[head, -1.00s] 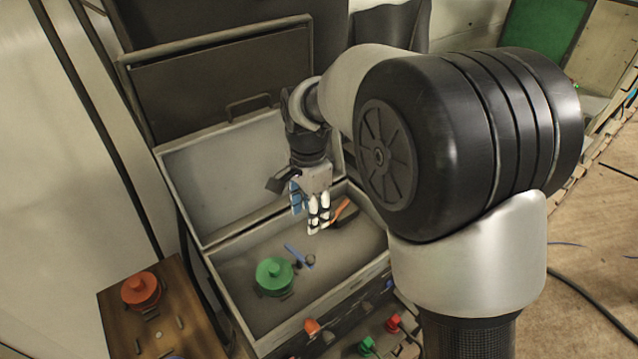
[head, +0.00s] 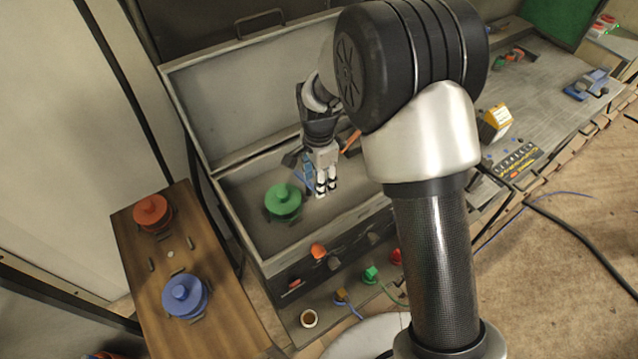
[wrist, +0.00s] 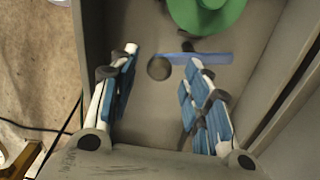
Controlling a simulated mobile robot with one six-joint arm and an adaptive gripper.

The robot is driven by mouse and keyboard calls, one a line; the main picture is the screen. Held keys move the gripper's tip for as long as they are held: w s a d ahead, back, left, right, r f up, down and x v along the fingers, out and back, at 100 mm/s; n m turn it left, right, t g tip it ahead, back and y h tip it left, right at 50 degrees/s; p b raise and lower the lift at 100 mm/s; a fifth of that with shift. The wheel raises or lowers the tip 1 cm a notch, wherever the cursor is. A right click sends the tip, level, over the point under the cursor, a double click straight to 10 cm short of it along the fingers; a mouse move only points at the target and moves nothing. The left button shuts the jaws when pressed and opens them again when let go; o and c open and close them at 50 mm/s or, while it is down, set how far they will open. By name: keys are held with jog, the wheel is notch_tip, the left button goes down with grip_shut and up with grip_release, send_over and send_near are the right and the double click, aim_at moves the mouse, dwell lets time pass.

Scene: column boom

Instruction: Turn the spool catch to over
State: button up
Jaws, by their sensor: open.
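The green spool (head: 283,201) stands on the floor of the open grey box. It also shows at the top of the wrist view (wrist: 207,14). Next to it in the wrist view is a flat blue bar (wrist: 208,57), which looks like the catch, with a dark round knob (wrist: 159,68) just left of its end. My gripper (head: 327,191) points down into the box, right of the green spool in the head view. In the wrist view my gripper (wrist: 162,60) is open, with the knob and the bar's left end seen between its fingers.
The box walls and raised lid (head: 260,90) surround my gripper. A wooden board (head: 150,245) at left carries a red spool (head: 152,212) and a blue spool (head: 185,296). An orange-handled thing (head: 351,143) lies behind my gripper. Coloured knobs line the box front.

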jog(key=shift+f, duration=0.95)
grip_shut()
